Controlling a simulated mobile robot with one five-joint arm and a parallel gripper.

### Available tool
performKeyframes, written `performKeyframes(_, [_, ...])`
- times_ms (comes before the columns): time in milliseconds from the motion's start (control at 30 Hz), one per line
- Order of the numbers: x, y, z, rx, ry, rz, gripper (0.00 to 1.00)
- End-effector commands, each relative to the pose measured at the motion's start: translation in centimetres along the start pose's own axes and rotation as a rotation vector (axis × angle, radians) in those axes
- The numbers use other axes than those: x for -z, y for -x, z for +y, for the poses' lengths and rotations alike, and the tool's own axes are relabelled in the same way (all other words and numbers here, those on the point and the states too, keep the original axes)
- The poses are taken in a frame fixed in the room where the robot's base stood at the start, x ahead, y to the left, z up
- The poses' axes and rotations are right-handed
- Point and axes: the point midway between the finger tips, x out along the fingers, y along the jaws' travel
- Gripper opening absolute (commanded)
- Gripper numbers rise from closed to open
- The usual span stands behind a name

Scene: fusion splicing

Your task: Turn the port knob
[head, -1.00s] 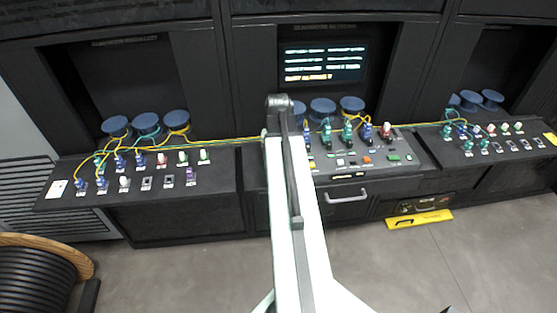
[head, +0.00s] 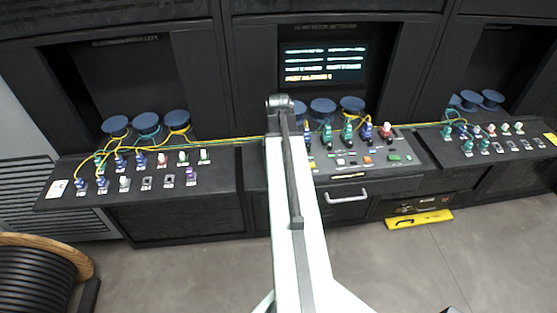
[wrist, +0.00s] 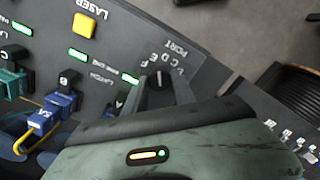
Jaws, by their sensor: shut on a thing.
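The port knob (wrist: 158,79) is a small dark knob on the console in the wrist view, with a ring of letters and the word PORT printed beside it. My gripper (wrist: 160,90) is shut on the knob, with dark fingers on either side of it. The fingers hide part of the knob and some of the letters. In the head view my arm covers the knob and the gripper. The console's screen (head: 323,62) shows rows of text with an orange bottom line, too small to read surely.
A yellow square button (wrist: 85,24) and lit green indicators stand near the knob. Blue connectors (wrist: 55,112) with a yellow cable lie left of my gripper in the wrist view. A cable drum (head: 40,275) stands on the floor at left. Floor at right is mostly clear.

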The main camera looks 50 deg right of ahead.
Motion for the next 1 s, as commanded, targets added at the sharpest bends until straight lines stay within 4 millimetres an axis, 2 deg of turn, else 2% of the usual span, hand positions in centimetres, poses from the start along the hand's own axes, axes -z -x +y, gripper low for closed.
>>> performKeyframes(400, [-0.26, -0.06, -0.09, 0.004, 0.171, -0.006, 0.0])
performKeyframes(933, [-0.26, -0.06, -0.09, 0.004, 0.192, -0.006, 0.0])
performKeyframes(967, [-0.26, -0.06, -0.09, 0.004, 0.192, -0.006, 0.37])
performKeyframes(1000, [-0.25, -0.06, -0.09, 0.004, 0.192, -0.006, 0.48])
